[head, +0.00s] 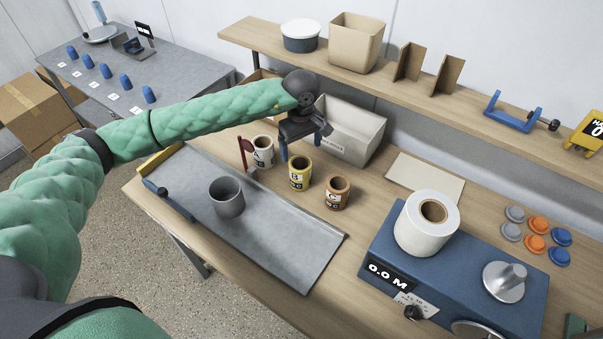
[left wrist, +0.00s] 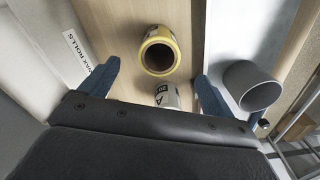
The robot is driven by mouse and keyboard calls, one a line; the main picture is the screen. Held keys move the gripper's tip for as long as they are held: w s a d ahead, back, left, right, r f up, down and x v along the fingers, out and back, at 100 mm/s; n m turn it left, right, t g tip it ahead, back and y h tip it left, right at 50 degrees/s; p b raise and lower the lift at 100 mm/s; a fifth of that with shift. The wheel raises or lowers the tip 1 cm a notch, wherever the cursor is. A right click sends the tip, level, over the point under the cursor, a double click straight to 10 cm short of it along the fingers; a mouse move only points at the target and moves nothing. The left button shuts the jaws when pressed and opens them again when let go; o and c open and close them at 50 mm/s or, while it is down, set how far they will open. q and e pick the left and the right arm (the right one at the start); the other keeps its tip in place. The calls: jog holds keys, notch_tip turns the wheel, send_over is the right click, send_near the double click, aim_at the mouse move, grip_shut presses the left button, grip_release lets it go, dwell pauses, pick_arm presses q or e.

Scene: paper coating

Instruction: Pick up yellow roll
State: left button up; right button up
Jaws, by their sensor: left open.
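The yellow roll (head: 300,174), a short hollow cylinder marked B, stands upright on the wooden bench between a white roll (head: 263,152) marked A and a brown roll (head: 337,193) marked C. My left gripper (head: 301,148) is open and empty, close above and behind the yellow roll with its fingers pointing down. In the left wrist view the yellow roll (left wrist: 158,50) shows its open end, ahead between the fingers (left wrist: 158,72), apart from both. The white roll (left wrist: 167,96) is partly hidden by the gripper body. My right gripper is not in view.
An open white bin (head: 350,132) stands behind the gripper. A grey cup (head: 227,197) stands on a metal tray (head: 290,245) in front. A red piece (head: 245,156) is beside the white roll. A blue machine (head: 460,285) with a large white roll (head: 428,225) is at right.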

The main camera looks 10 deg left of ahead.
aim_at(300, 171)
pick_arm(q)
jog(key=f+b, duration=0.1)
jog(key=f, duration=0.1)
jog(key=f+b, duration=0.2)
jog(key=shift+w+f, duration=0.2)
jog(key=shift+f, duration=0.05)
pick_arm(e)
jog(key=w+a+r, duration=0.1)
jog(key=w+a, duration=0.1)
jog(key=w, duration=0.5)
pick_arm(q)
jog(key=shift+f, duration=0.1)
jog(key=shift+f+p, duration=0.5)
jog(key=shift+f, duration=0.65)
jog(key=f+p, duration=0.4)
jog(key=shift+a+f, duration=0.2)
jog(key=shift+f, duration=0.4)
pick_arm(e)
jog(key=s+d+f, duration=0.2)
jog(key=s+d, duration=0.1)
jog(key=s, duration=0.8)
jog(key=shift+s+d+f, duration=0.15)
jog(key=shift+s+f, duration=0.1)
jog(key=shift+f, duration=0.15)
pick_arm(q)
jog(key=c, duration=1.1)
jog(key=shift+c, duration=0.2)
